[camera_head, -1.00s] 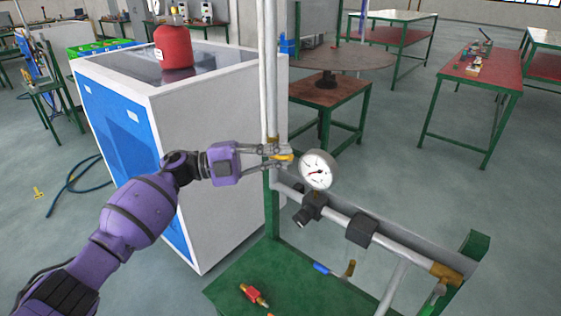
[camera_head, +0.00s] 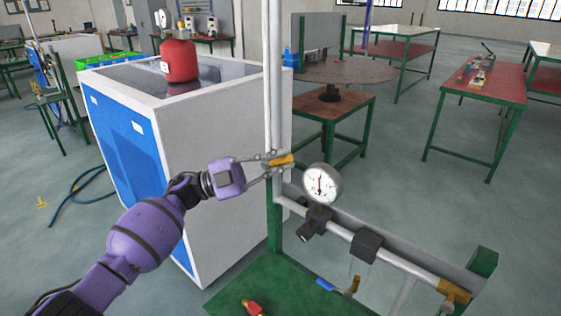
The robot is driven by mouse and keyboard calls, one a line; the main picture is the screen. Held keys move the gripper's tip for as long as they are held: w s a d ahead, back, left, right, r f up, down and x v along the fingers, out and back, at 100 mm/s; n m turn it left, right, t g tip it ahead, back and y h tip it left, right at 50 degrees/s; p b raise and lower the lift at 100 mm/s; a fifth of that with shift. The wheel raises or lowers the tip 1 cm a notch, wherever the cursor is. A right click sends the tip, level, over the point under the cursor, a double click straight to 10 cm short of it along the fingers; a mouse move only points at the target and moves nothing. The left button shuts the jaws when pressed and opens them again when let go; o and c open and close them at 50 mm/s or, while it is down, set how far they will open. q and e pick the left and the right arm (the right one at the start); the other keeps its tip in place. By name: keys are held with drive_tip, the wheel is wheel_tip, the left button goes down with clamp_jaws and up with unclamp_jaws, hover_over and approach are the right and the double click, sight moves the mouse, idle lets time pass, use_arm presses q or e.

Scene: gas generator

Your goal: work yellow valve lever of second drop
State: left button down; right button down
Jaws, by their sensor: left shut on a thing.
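The yellow valve lever (camera_head: 283,160) sits on the upright pipe, just left of the round white pressure gauge (camera_head: 322,184). My left gripper (camera_head: 276,161) reaches in from the left with its fingers closed around the lever. The fingers partly hide the lever and the valve body behind it. The gauge needle stands nearly upright. My right gripper is not in view.
A horizontal grey pipe (camera_head: 400,262) runs to the lower right above a green bench (camera_head: 275,280). A blue-handled valve (camera_head: 325,284) hangs below it. A white and blue cabinet (camera_head: 225,120) bearing a red tank (camera_head: 180,60) stands close behind my left arm.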

use_arm(q)
drive_tip(key=c, duration=1.7)
unclamp_jaws()
drive_tip(key=shift+a+r, duration=0.1)
drive_tip(key=v, duration=1.2)
